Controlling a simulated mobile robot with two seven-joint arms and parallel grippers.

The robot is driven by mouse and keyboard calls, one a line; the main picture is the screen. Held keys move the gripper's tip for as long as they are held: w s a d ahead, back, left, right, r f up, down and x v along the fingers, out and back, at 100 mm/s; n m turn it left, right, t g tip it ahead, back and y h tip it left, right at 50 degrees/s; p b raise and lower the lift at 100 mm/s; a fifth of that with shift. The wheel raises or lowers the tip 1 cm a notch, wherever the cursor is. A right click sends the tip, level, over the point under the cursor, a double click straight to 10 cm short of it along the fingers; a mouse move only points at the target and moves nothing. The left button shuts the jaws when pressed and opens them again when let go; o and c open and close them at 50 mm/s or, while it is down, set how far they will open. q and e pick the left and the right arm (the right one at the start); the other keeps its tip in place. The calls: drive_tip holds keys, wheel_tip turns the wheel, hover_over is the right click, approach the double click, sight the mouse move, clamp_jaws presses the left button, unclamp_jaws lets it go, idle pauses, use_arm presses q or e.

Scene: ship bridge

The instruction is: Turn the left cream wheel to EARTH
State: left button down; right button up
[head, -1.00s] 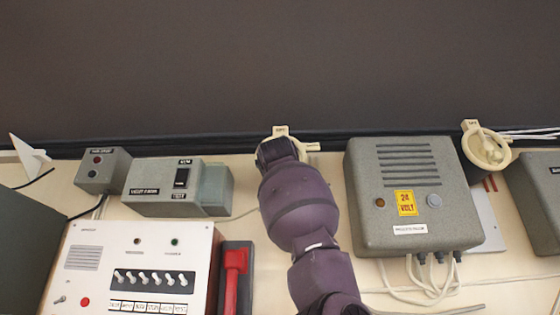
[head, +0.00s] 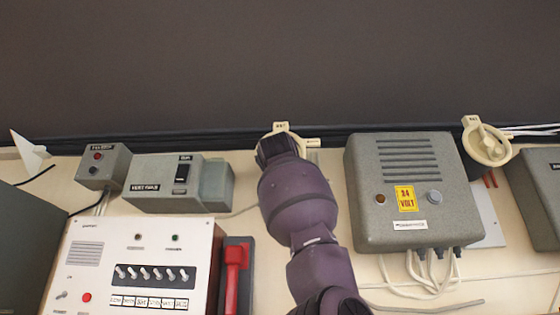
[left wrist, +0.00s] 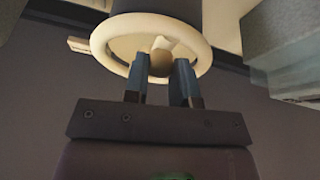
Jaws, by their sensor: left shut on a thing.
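The left cream wheel (head: 298,140) is mounted high on the wall and mostly hidden behind my left arm in the head view. Cream label tabs stand out above it and to its right, their lettering too small to read. In the left wrist view the wheel (left wrist: 202,62) shows as a round rim with a crossbar and a hub. My left gripper (left wrist: 162,72) reaches into the wheel, its two fingers shut on the crossbar near the hub. My right gripper is in neither view.
A second cream wheel (head: 487,146) is at the right. A grey vented box (head: 410,185) with a yellow 24 VOLT label stands between the wheels. Left are a grey switch box (head: 165,185), a white panel (head: 140,240) and a red handset (head: 234,265).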

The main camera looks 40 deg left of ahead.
use_arm(q)
drive_tip(key=shift+s, duration=0.1)
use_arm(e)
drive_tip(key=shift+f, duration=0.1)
use_arm(q)
drive_tip(key=shift+s+a+r+m+t+h, duration=0.5)
drive_tip(key=shift+m+h, duration=0.7)
drive_tip(key=shift+m, duration=1.5)
drive_tip(key=shift+s+a+r+m+t+h, duration=0.15)
drive_tip(key=shift+s+a+r+m+h, duration=0.3)
drive_tip(key=shift+m+h, duration=1.5)
drive_tip(key=shift+s+a+r+m+t+h, duration=0.35)
drive_tip(key=shift+a+m, duration=0.3)
drive_tip(key=shift+m, duration=2.8)
drive_tip(key=c, duration=0.9)
unclamp_jaws()
drive_tip(key=shift+c, duration=0.2)
drive_tip(key=shift+f, duration=0.1)
